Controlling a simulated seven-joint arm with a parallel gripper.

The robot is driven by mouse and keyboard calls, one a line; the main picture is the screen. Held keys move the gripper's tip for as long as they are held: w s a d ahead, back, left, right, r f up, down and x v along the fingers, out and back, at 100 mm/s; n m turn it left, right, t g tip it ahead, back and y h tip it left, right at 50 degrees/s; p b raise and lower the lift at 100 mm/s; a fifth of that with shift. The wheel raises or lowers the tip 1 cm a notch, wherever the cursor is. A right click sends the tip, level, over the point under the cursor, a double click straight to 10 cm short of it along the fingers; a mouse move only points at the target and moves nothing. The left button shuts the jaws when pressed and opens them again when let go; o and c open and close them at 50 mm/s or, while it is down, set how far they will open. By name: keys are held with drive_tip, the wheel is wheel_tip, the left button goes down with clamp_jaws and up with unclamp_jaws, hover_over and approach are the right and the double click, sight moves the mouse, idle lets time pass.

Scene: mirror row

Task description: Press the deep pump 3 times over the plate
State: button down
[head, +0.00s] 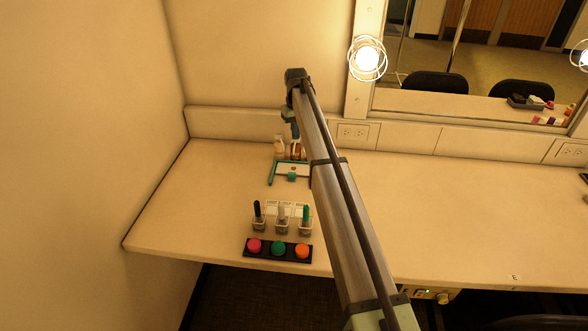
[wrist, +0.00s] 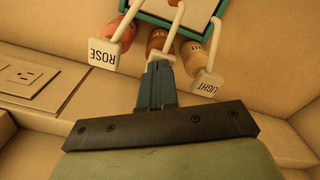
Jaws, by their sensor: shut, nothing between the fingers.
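Three pump bottles stand in a row in the wrist view. The pink one (wrist: 112,27) has a ROSE tag and the tan one (wrist: 194,56) a LIGHT tag. The brown middle bottle (wrist: 157,41) is partly behind my gripper (wrist: 158,68), which covers its pump head; no DEEP tag is readable. My gripper is shut and empty, its fingers over the middle pump; whether they touch it I cannot tell. In the head view my gripper (head: 296,137) is above the bottles (head: 280,147). The white plate with a teal frame (head: 283,168) lies in front of them.
Three small holders with black, white and green sticks (head: 281,222) stand nearer the counter's front. A black strip with pink, green and orange buttons (head: 278,249) lies at the edge. A wall with outlets (head: 352,132) and a lit mirror are behind.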

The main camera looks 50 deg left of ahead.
drive_tip(key=shift+r, duration=1.4)
drive_tip(key=shift+f, duration=0.35)
drive_tip(key=shift+f, duration=1.05)
drive_tip(key=shift+r, duration=1.4)
drive_tip(key=shift+r, duration=0.1)
drive_tip(key=shift+r, duration=2.9)
